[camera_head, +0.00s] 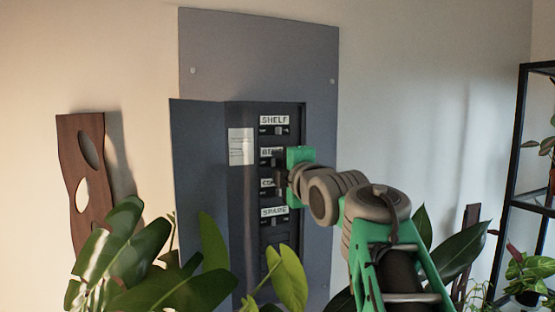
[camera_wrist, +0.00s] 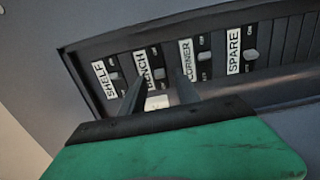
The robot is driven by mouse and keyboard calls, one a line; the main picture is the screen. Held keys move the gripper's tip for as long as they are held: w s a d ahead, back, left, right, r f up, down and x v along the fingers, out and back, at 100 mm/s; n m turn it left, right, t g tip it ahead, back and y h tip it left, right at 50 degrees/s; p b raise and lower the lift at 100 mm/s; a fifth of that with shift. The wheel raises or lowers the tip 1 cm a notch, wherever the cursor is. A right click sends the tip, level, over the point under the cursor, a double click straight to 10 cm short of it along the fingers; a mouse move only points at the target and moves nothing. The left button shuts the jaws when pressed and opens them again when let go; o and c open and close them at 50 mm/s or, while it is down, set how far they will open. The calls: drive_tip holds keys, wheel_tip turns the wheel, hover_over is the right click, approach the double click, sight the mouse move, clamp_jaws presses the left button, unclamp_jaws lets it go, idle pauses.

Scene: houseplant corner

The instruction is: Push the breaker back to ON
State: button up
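The breaker panel (camera_head: 259,60) is on the wall with its door (camera_head: 199,190) swung open to the left. Its labelled breakers run downward: SHELF (camera_head: 278,131), BENCH, CORNER, SPARE (camera_head: 270,221). My gripper (camera_head: 276,171) is in front of the BENCH and CORNER rows and partly hides their labels. In the wrist view, my gripper (camera_wrist: 160,84) has its two dark fingers apart, one near BENCH (camera_wrist: 158,74) and one near the CORNER label (camera_wrist: 187,58). The SHELF (camera_wrist: 113,76) and SPARE (camera_wrist: 250,54) switches show clear of the fingers.
Large green leaves (camera_head: 285,275) stand before the lower panel. A wooden board with holes (camera_head: 85,185) hangs at left. A black-framed shelf (camera_head: 515,150) with plants stands at right. The wall (camera_head: 430,90) between panel and shelf is bare higher up.

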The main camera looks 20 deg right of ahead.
drive_tip(key=shift+w, duration=1)
clamp_jaws()
